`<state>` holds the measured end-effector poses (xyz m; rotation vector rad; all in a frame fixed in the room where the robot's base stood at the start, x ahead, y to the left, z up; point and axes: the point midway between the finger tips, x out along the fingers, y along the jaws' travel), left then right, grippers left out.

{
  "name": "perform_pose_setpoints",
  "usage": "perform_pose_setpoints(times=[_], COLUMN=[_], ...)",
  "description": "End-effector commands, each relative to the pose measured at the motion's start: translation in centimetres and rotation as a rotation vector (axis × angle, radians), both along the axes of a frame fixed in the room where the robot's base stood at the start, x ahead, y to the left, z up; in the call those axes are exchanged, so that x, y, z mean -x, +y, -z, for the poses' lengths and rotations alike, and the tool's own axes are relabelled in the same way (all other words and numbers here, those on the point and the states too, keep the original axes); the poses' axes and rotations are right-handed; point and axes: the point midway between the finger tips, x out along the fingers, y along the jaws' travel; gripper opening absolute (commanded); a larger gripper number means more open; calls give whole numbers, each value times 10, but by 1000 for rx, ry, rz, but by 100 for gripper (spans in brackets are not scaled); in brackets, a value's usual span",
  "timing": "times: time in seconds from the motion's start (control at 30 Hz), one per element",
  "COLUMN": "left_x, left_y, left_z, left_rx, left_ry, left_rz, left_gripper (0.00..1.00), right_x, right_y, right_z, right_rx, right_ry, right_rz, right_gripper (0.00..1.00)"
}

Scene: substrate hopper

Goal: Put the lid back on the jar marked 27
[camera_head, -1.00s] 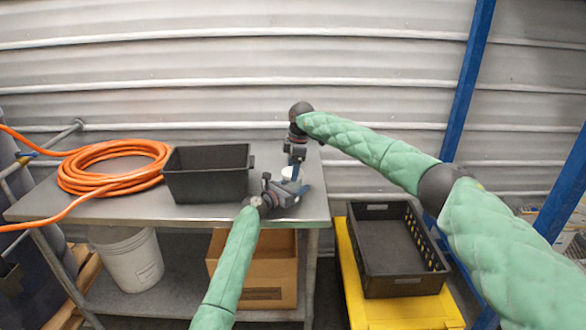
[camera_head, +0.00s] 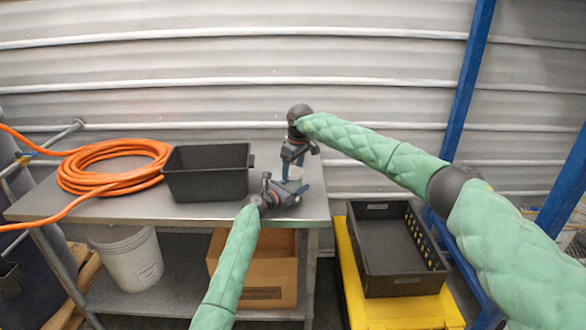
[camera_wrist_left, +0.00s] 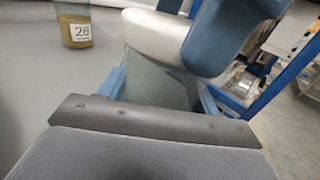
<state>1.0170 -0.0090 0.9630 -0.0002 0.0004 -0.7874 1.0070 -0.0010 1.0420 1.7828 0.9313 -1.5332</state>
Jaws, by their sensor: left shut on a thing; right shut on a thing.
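My left gripper (camera_head: 290,192) is over the right end of the table, shut on a jar. In the left wrist view the jar's greyish clear glass (camera_wrist_left: 160,82) shows between the blue fingers; no number on it is visible. My right gripper (camera_head: 292,170) points down just above and behind the left one. It is shut on what looks like the silvery lid (camera_wrist_left: 153,36), at the jar's top in the left wrist view. I cannot tell whether lid and jar touch. Another jar (camera_wrist_left: 76,30), marked 26, with brown contents, stands apart on the table.
A black bin (camera_head: 208,183) and a coiled orange hose (camera_head: 75,178) sit on the metal table (camera_head: 130,208), left of the grippers. A black crate (camera_head: 396,282) on a yellow base (camera_head: 357,312) and a blue upright (camera_head: 470,80) are to the right.

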Motion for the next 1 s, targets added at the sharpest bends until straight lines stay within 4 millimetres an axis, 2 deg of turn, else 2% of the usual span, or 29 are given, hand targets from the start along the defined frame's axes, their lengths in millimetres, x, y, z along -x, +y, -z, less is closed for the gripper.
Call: perform_pose_setpoints(times=[0.03, 0.1, 0.13, 0.47, 0.83, 1.0], left_x=[2, 1, 1, 0, 0, 0], left_y=[-2, -2, -2, 0, 1, 1], left_z=[2, 2, 2, 1, 1, 1], left_rx=[-1, -1, -1, -1, -1, -1], left_ry=[1, 2, 2, 2, 1, 1], left_rz=[4, 3, 3, 0, -1, -1], left_gripper=[0, 0, 0, 0, 0, 0], right_x=[-2, -2, -2, -1, -1, 0], right_y=[-2, -2, -1, -1, -1, -1], right_z=[-3, -2, -2, -3, -40, -45], right_rx=[-1, -1, 0, 0, 0, 0], right_ry=[-6, -5, -5, -1, -1, 0], right_rz=[4, 3, 3, 0, 0, 0], right_gripper=[75, 88, 91, 91, 91, 91])
